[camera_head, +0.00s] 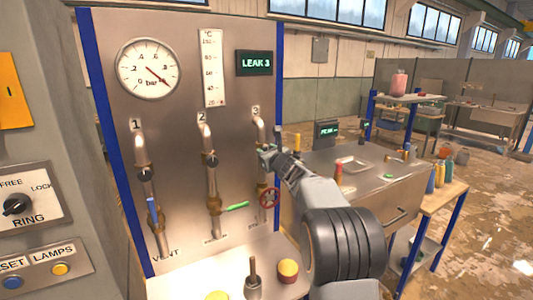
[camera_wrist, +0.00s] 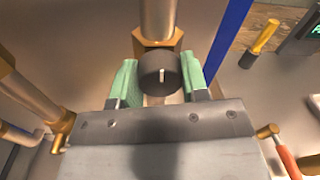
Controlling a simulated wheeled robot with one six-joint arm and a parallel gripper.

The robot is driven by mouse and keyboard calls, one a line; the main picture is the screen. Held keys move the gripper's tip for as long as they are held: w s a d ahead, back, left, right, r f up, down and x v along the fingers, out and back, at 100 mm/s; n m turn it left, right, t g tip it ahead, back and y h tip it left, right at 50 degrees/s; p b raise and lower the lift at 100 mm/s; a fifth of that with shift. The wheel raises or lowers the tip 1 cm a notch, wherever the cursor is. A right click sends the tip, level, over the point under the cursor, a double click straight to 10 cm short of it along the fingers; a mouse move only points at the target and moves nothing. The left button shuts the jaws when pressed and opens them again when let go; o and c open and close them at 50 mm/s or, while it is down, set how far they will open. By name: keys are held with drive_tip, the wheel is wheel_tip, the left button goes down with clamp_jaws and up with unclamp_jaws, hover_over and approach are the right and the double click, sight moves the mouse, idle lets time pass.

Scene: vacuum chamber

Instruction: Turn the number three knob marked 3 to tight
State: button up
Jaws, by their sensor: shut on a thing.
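The number 3 knob is a dark round knob with a pale line on its face, on a brass fitting; it shows in the wrist view (camera_wrist: 161,74). My gripper (camera_wrist: 160,84) has its two green-padded fingers on either side of it and is shut on it. The pale line points about straight up and down in that view. In the head view my gripper (camera_head: 268,156) is at the third pipe, under the label 3 (camera_head: 256,110), and hides the knob.
Knobs 1 (camera_head: 146,174) and 2 (camera_head: 211,160) sit on the pipes to the left. Below are a blue lever (camera_head: 153,212), a green lever (camera_head: 237,206) and a red handwheel (camera_head: 269,198). A steel bench (camera_head: 335,195) stands to the right.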

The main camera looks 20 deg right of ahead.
drive_tip(key=shift+c, duration=0.8)
drive_tip(key=shift+m, duration=2.2)
drive_tip(key=o, duration=0.9)
drive_tip(key=shift+s, duration=0.15)
drive_tip(key=s+b, duration=0.1)
drive_tip(key=s, duration=0.3)
drive_tip(key=s+b, duration=0.1)
drive_tip(key=s, duration=0.4)
drive_tip(key=s+b, duration=0.2)
drive_tip(key=s, duration=0.2)
drive_tip(key=shift+s+d+r, duration=0.2)
drive_tip(key=shift+s+d, duration=0.05)
drive_tip(key=shift+s, duration=0.05)
